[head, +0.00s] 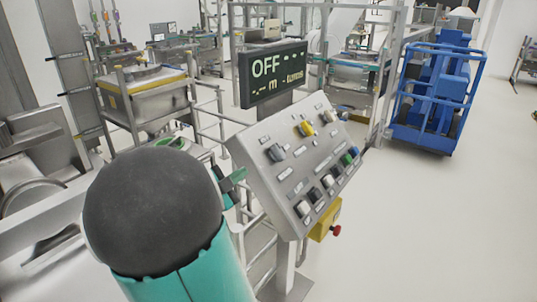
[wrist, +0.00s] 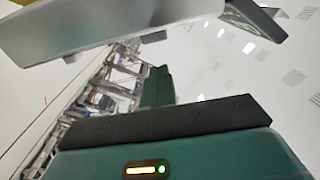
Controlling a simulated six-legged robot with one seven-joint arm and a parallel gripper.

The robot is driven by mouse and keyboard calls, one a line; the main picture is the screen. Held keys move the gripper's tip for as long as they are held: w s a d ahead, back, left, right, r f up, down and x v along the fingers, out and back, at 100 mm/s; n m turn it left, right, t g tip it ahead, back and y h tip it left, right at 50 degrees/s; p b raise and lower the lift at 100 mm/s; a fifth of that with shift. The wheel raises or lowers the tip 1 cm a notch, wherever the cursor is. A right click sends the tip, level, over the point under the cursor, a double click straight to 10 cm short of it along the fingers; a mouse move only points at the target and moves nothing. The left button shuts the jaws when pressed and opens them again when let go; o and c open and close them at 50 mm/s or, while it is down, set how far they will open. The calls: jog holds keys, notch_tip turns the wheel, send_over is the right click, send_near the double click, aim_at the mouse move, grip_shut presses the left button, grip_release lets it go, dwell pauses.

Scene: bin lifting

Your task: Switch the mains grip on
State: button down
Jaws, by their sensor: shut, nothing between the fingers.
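A slanted grey control panel (head: 250,160) stands in the middle of the head view, with several knobs and buttons. A grey turning grip (head: 276,153) sits at its upper left and a yellow one (head: 305,129) at its upper middle. The labels are too small to read, so I cannot tell which is the mains grip. The display (head: 273,74) above reads OFF. My gripper (head: 236,178) is shut and empty at the panel's left edge, partly hidden by my arm; I cannot tell if it touches. The wrist view shows the panel edge (wrist: 120,27) close above my gripper.
A yellow box with a red button (head: 326,222) hangs under the panel. Rails and a steel bin (head: 150,100) stand behind to the left. A blue caged cart (head: 435,95) is at the back right. The floor to the right is clear.

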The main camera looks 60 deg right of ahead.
aim_at(275, 150)
jog(key=shift+d, duration=0.1)
jog(key=d, duration=0.4)
jog(key=s+d, duration=0.1)
jog(key=d, duration=0.4)
jog(key=s+d, duration=0.1)
jog(key=d, duration=0.3)
jog(key=shift+d, duration=0.3)
